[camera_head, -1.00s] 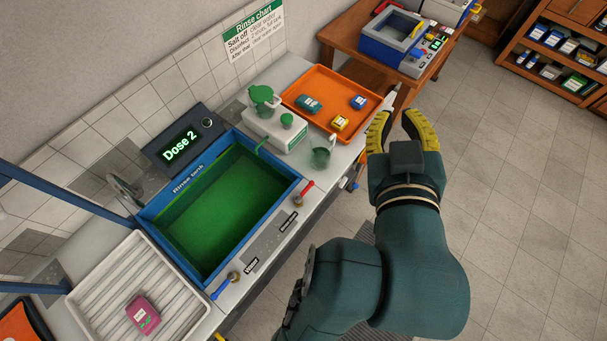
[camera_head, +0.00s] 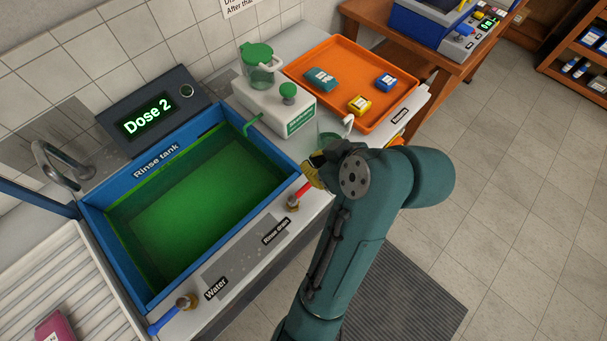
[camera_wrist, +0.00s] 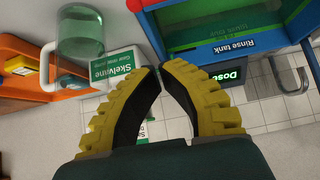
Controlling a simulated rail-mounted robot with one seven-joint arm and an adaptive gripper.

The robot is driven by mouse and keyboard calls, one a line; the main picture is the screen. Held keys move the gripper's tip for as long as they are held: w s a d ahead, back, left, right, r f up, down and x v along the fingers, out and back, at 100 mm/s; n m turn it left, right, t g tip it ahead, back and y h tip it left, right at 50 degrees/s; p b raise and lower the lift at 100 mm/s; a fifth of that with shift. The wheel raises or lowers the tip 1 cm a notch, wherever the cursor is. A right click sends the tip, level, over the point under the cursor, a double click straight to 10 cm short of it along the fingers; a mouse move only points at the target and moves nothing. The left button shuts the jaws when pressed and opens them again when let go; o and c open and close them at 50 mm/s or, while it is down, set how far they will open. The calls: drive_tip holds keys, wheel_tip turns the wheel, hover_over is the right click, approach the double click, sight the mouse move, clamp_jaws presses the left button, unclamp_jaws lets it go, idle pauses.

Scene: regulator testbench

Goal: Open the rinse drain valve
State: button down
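The rinse drain valve (camera_head: 293,203) is on the counter at the front right corner of the tank, beside its "Rinse drain" label. Its red handle (camera_head: 304,191) slants up to the right, partly close to or behind my gripper. My gripper (camera_head: 310,178) is just above and right of the handle; contact cannot be told. The rinse tank (camera_head: 152,178) holds green liquid and also shows in the wrist view (camera_wrist: 205,22).
A water valve (camera_head: 185,303) with a blue handle is at the tank's front left. A white dispenser (camera_head: 265,112), a green-tinted cup (camera_wrist: 85,38) and an orange tray (camera_head: 345,55) with small boxes stand near my arm. The floor to the right is clear.

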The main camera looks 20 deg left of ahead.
sight(304, 189)
drive_tip(key=b+x, duration=0.4)
drive_tip(key=x, duration=0.5)
drive_tip(key=shift+a+f, duration=0.15)
drive_tip(key=shift+f, duration=0.05)
drive_tip(key=shift+d+f, duration=0.25)
drive_tip(key=shift+f, duration=0.05)
drive_tip(key=shift+s+d+f, duration=0.1)
drive_tip(key=shift+s+d, duration=0.2)
drive_tip(key=shift+d, duration=0.45)
drive_tip(key=shift+s+d+f, duration=0.15)
drive_tip(key=shift+s+d, duration=0.1)
drive_tip(key=shift+d, duration=0.45)
